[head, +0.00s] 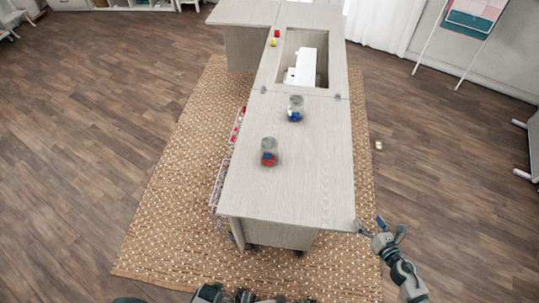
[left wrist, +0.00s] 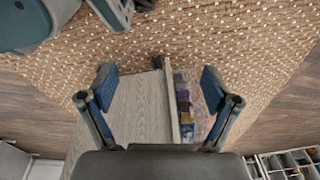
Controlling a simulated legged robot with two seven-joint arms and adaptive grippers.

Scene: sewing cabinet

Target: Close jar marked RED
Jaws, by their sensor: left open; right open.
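Two clear jars stand upright on the pale wooden cabinet top. The nearer jar (head: 269,152) shows red and some blue low down. The farther jar (head: 295,108) shows blue low down. Any lettering is too small to read, and I cannot tell whether either jar has a lid on. My right gripper (head: 381,232) is open and empty, just off the cabinet's near right corner. My left gripper (left wrist: 158,88) is open in the left wrist view, its fingers apart with the cabinet's edge seen beyond them. Neither gripper touches a jar.
The cabinet top (head: 310,185) is clear around the jars. A white sewing machine (head: 303,68) sits in the recess behind, with small red and yellow items beside it. Open trays (head: 221,182) with small items stick out along the left side. A patterned rug (head: 165,235) lies below.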

